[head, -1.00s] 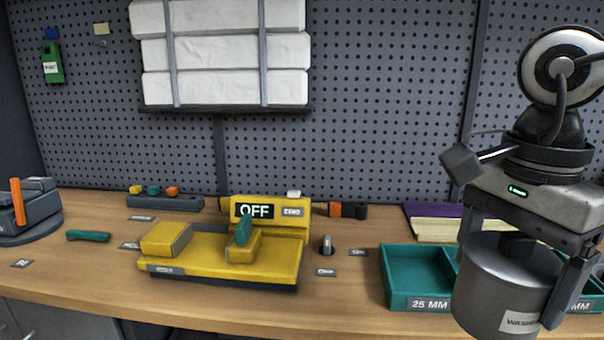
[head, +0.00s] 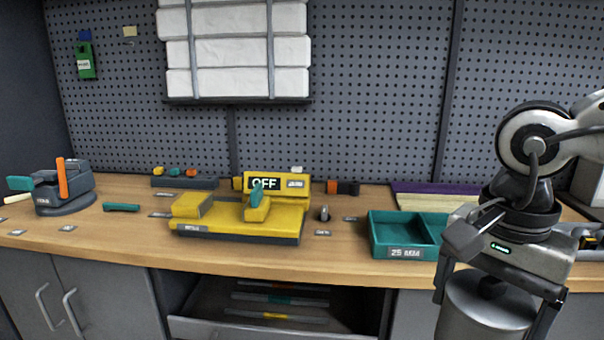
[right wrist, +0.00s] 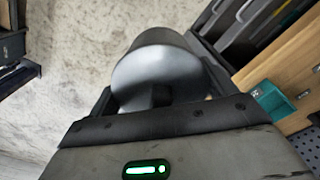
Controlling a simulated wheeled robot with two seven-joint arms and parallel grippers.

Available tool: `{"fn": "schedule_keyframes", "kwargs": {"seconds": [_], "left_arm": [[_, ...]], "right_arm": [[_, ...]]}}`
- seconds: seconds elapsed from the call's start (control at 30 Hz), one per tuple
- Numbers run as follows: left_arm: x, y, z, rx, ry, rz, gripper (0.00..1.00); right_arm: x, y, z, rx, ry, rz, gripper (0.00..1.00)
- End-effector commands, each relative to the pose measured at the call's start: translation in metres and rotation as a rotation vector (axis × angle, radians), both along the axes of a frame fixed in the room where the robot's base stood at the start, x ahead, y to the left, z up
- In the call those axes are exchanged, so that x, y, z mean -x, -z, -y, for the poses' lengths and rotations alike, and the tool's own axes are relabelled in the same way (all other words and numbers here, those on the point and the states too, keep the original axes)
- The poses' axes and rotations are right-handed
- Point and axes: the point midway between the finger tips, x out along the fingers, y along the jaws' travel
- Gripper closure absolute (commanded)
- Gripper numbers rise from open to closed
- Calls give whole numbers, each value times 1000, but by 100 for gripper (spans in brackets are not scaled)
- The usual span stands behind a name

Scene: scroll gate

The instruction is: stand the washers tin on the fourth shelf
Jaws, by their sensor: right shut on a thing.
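The washers tin (head: 480,312) is a grey metal canister with a knob on its lid, at the lower right of the head view. My right gripper (head: 492,310) is shut on it and holds it in front of the workbench. The tin's lower part is cut off by the frame edge and its label is out of sight. In the right wrist view the tin (right wrist: 158,75) sits between the fingers, with pale floor behind it. No shelf that I can identify as the fourth shows. My left gripper is not in view.
The wooden workbench (head: 345,262) carries a yellow machine (head: 240,220) marked OFF, a teal bin (head: 385,245) labelled 25 MM and a dark vise (head: 64,195). Below are cabinet doors (head: 100,300) and an open bay with a drawer (head: 270,325).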

Motion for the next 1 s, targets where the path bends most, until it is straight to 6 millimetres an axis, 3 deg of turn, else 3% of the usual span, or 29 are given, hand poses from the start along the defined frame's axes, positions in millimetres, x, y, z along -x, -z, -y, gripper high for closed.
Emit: {"fn": "schedule_keyframes", "kwargs": {"seconds": [0.3,0.7,0.83,1.0], "left_arm": [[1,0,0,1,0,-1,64],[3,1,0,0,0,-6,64],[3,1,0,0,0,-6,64],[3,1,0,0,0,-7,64]], "right_arm": [[-10,65,-7,-1,-380,-4,40],[-22,131,-13,-2,-780,-2,40],[-25,147,-15,-1,-878,0,40],[-33,133,13,-1,-809,5,40]]}}
